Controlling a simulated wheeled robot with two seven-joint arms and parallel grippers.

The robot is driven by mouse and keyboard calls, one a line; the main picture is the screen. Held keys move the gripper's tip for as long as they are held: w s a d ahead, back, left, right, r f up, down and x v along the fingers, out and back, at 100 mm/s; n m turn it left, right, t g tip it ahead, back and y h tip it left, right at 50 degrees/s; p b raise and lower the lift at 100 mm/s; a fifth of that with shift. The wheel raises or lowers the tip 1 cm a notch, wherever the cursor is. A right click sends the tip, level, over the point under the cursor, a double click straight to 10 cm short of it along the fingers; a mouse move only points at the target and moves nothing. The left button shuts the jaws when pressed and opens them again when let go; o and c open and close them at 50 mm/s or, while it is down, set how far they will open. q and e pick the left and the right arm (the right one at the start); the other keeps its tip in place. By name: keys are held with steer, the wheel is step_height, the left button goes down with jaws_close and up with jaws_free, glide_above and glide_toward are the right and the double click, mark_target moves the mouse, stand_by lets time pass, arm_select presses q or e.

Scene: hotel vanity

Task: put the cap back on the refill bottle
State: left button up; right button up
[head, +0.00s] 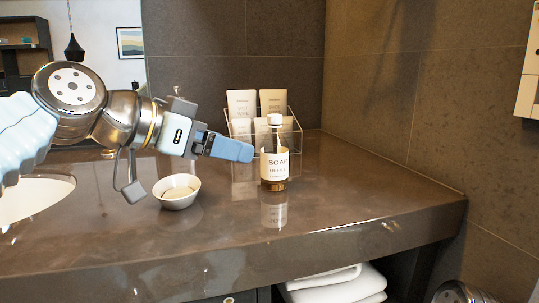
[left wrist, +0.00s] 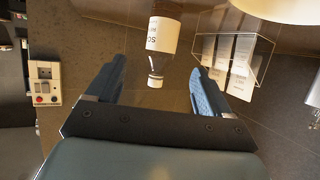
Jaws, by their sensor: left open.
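The refill bottle (head: 274,168), clear with a white "SOAP" label and amber liquid at its base, stands upright on the counter. A white cap (head: 275,119) sits on its neck; I cannot tell whether it is tight. In the left wrist view the bottle (left wrist: 164,36) appears upside down, its white cap (left wrist: 155,82) between the fingers and not gripped. My left gripper (head: 242,151) is left of the bottle's upper part in the head view, with blue fingers. It also shows in the left wrist view (left wrist: 160,78), open and empty. My right gripper is not seen.
A clear holder (head: 292,137) with several packets stands behind the bottle. A small white dish (head: 177,200) is on the counter left of the bottle, near a sink basin (head: 30,201). The counter (head: 370,190) is clear to the right, up to the tiled wall. Folded towels lie below.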

mark_target(266, 155)
arm_select(q)
steer(key=p+x, duration=0.1)
steer(key=x, duration=0.7)
steer(key=shift+w+d, duration=0.2)
steer(key=shift+d, duration=0.05)
steer(key=shift+d, duration=0.1)
steer(key=p+x, duration=0.1)
steer(key=x, duration=0.3)
steer(key=shift+w+p, duration=0.35)
steer(key=shift+w+d+f, duration=0.15)
steer(key=shift+w+d, duration=0.05)
steer(key=shift+d, duration=0.05)
